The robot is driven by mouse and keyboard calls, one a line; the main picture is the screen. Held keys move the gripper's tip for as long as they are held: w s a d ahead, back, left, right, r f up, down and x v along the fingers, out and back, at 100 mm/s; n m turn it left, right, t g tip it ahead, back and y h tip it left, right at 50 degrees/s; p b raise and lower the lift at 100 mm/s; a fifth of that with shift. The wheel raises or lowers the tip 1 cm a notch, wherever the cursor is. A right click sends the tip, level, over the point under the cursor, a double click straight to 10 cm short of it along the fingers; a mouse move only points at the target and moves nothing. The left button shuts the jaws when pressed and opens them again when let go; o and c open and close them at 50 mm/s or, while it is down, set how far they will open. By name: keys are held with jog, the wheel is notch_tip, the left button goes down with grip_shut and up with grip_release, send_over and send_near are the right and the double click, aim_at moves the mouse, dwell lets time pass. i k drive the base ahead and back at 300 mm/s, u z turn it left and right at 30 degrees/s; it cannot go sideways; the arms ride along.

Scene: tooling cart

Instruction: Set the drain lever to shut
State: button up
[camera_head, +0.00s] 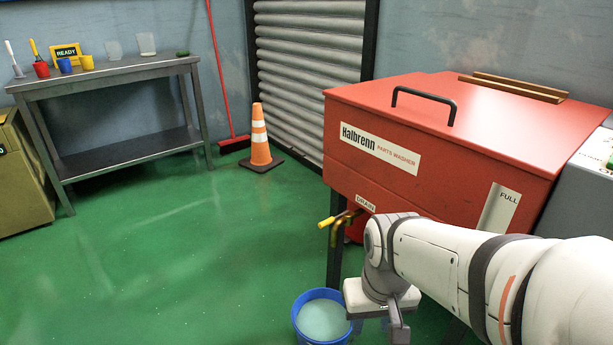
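The drain lever (326,222) has a yellow grip and sticks out to the left from a brass-coloured valve (345,222) under the front of the red parts washer (340,135). A small label (365,203) sits just above the valve. My arm covers the area right of the valve, so part of the valve may be hidden. My gripper (393,330) points down, below and to the right of the lever and apart from it. One finger shows clearly; the other is not clear, so its opening cannot be read.
A blue bucket (297,318) of pale liquid stands on the floor below the lever, left of my gripper. The washer's dark leg (335,262) stands behind it. An orange cone (260,140) and a metal table (120,72) are farther back. The green floor at left is clear.

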aim_at(328, 221)
jog(key=z, duration=0.85)
jog(key=k, duration=0.75)
jog(key=u, duration=0.65)
jog(key=i, duration=1)
jog(key=u, duration=0.05)
